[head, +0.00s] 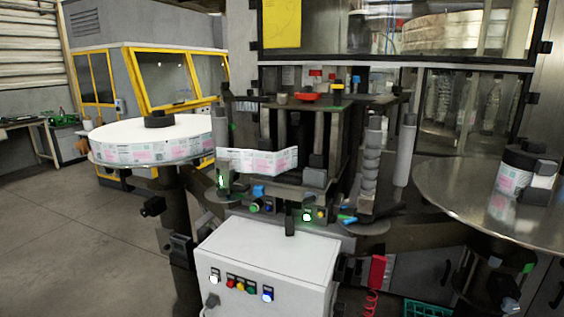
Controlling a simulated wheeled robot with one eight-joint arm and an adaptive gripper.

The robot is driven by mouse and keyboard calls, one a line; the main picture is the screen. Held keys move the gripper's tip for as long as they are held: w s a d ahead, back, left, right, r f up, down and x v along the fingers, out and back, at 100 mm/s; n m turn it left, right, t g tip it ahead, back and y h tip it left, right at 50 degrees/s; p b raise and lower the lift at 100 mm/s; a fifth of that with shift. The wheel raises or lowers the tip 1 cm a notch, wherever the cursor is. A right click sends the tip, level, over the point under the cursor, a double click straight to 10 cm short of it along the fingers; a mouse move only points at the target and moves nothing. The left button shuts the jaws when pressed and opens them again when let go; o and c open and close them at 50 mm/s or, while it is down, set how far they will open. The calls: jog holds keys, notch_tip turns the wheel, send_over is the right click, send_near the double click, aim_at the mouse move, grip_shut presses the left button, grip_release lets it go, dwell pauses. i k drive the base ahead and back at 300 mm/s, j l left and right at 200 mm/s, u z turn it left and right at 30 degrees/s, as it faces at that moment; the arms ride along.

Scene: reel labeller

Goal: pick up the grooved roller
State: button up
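A grey upright roller with ringed grooves (370,172) stands right of centre on the labelling machine. It looks like the grooved roller. Its lower end is at a dark round plate (368,228) near blue and orange small items. A smooth pale grey roller (404,155) stands close on its right. My gripper is not in view, and nothing is seen touching the roller.
A white control box (268,257) with coloured buttons stands in front, with a small black object (290,222) on top. A large label reel (153,141) is at left. A round metal table (480,205) with a smaller reel (521,175) is at right. Floor at left is clear.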

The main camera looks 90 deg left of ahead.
aim_at(374, 136)
jog(key=u, duration=2.75)
